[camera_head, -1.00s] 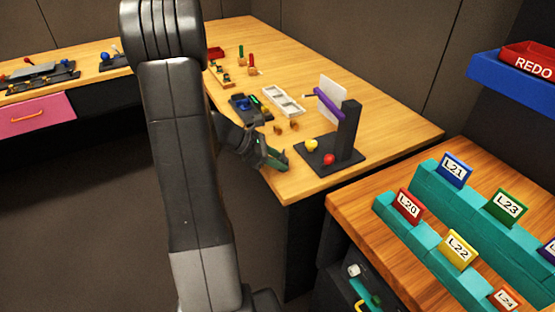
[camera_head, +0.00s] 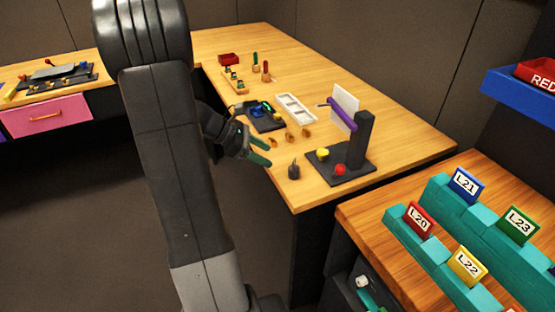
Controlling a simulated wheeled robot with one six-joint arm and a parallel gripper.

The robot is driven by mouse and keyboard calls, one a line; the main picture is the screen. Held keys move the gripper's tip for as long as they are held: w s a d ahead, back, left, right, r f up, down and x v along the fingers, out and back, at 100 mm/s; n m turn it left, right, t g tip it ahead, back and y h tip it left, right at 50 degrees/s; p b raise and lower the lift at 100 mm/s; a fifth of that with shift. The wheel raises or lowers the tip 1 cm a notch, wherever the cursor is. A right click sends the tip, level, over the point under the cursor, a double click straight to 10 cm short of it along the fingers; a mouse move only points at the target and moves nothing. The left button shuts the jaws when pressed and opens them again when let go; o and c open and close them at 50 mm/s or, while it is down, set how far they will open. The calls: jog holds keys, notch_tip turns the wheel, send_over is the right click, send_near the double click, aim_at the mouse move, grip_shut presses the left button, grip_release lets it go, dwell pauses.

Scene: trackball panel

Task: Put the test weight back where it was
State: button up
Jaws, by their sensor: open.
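A small dark grey weight with a knob on top (camera_head: 294,169), which looks like the test weight, stands upright on the wooden table near its front edge. It is left of the black base plate (camera_head: 350,170) of a stand and apart from it. My gripper (camera_head: 264,151) is open and empty, up and to the left of the weight. Its green-tipped fingers point toward the right and do not touch the weight.
The stand has a dark post (camera_head: 364,138), a purple bar (camera_head: 341,114), a yellow ball (camera_head: 323,154) and a red ball (camera_head: 340,169). A white tray (camera_head: 296,110) lies behind my gripper. Teal racks with labelled cards (camera_head: 437,246) fill the right-hand table.

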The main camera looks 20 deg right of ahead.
aim_at(290, 168)
jog(key=shift+v, duration=1.2)
jog(key=b+x, duration=0.1)
jog(key=x, duration=1.1)
jog(key=shift+s+d+f, duration=0.1)
jog(key=shift+d, duration=0.05)
jog(key=shift+r, duration=1.8)
